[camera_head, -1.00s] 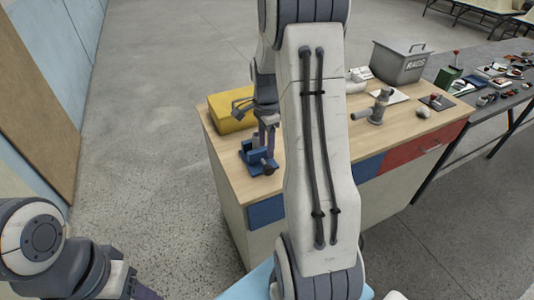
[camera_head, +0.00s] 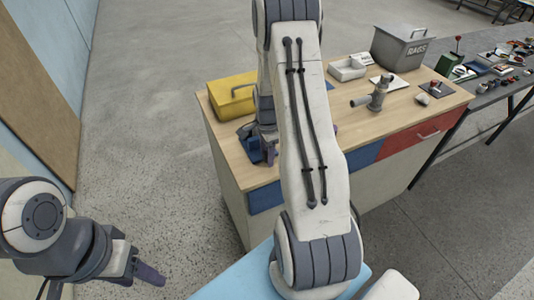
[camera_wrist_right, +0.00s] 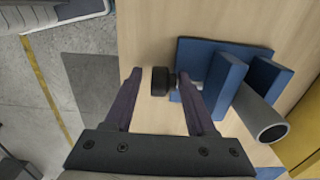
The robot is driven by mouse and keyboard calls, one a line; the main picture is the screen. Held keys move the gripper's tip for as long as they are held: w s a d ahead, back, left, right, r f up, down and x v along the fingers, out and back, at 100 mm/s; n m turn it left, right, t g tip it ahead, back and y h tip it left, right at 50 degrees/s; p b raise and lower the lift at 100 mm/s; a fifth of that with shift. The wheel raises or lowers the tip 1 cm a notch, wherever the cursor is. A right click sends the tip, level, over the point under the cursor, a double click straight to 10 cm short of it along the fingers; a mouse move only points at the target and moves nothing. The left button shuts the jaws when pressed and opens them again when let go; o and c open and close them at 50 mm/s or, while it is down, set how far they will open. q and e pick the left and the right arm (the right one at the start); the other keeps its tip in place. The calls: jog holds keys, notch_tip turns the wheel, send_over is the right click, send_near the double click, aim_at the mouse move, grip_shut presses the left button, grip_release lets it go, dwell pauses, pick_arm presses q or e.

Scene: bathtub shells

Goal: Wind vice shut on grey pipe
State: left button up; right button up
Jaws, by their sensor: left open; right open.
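The blue vice (camera_head: 246,131) stands near the left front corner of the wooden bench, partly hidden by my right arm. In the right wrist view, its blue jaws (camera_wrist_right: 226,86) stand upright with the grey pipe (camera_wrist_right: 258,113) between them, its open end towards the camera. The black knob (camera_wrist_right: 160,81) of the screw sticks out on the left side of the vice. My right gripper (camera_wrist_right: 159,88) is open, with a finger on either side of the knob and gaps showing. It also shows in the head view (camera_head: 268,153). My left gripper (camera_head: 150,274) is open and empty at lower left, away from the bench.
A yellow box (camera_head: 232,97) stands behind the vice. Further right on the bench are a pipe fitting (camera_head: 376,95), a white tray (camera_head: 347,69) and a grey RAGS bin (camera_head: 400,46). A dark table (camera_head: 490,80) with tools adjoins at right. Floor left of the bench is clear.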

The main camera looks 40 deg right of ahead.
grip_shut()
jog(key=shift+s+y, duration=0.15)
jog(key=shift+y, duration=0.15)
jog(key=shift+f+y, duration=0.1)
jog(key=shift+y, duration=0.2)
jog(key=shift+d+y, duration=0.15)
jog(key=shift+y, duration=0.45)
jog(key=y, duration=0.1)
jog(key=t+y+b, duration=0.1)
jog(key=y, duration=0.1)
jog(key=y+b, duration=0.1)
jog(key=shift+s+d+f+t, duration=0.15)
jog(key=shift+d+f+t, duration=0.1)
jog(key=shift+d+t, duration=0.1)
jog(key=y+b, duration=0.2)
jog(key=y, duration=0.1)
jog(key=shift+d+f+t+y, duration=0.2)
jog(key=shift+t+y, duration=0.05)
jog(key=shift+y, duration=0.05)
jog(key=shift+d+t+y+b, duration=0.1)
jog(key=shift+t+y+b, duration=0.2)
jog(key=shift+y+b, duration=0.7)
jog(key=shift+r+y, duration=0.1)
jog(key=shift+y, duration=0.2)
